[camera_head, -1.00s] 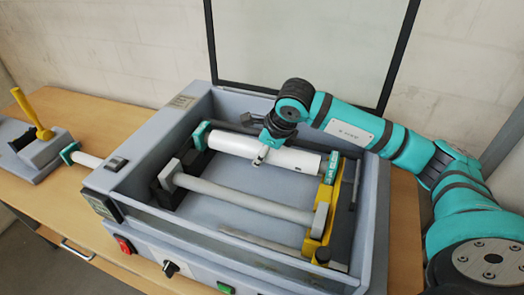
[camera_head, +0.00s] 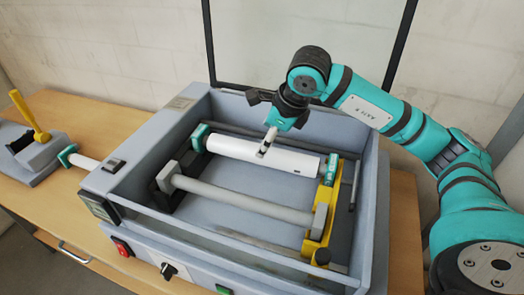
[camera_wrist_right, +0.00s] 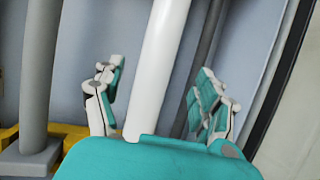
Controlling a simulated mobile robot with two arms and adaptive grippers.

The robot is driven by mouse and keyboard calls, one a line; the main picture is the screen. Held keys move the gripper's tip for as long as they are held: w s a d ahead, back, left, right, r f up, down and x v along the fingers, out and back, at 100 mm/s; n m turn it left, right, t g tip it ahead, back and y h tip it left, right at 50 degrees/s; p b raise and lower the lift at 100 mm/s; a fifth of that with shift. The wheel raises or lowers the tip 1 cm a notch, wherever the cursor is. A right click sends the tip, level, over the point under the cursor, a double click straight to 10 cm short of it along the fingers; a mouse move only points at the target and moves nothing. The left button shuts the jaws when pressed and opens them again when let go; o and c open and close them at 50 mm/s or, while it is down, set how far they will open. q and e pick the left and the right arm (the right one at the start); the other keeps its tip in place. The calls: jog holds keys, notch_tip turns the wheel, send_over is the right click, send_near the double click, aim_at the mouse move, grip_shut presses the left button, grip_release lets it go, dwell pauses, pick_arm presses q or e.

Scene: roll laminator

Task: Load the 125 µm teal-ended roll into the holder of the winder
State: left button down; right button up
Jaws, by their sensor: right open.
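The white roll with teal ends (camera_head: 290,161) lies across the inside of the grey winder (camera_head: 150,137), toward its back. Its left end is at a dark support, its right end at the yellow holder piece (camera_head: 315,245). My right gripper (camera_head: 268,143) is just above the middle of the roll, pointing down. In the right wrist view the open fingers (camera_wrist_right: 157,95) stand on either side of the white roll (camera_wrist_right: 165,40), with gaps visible. No thickness label is readable. My left gripper is out of view.
A grey roller (camera_head: 240,199) lies in front of the white roll. Another teal-ended white roll (camera_head: 88,161) shows left of the winder, beside a grey device with a yellow lever (camera_head: 35,118). A clear raised lid (camera_head: 300,40) stands behind. The winder's walls surround the roll.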

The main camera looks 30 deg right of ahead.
jog(key=b+v, duration=0.1)
jog(key=v, duration=0.4)
jog(key=shift+s+r, duration=0.2)
jog(key=shift+r, duration=0.15)
jog(key=shift+f, duration=0.1)
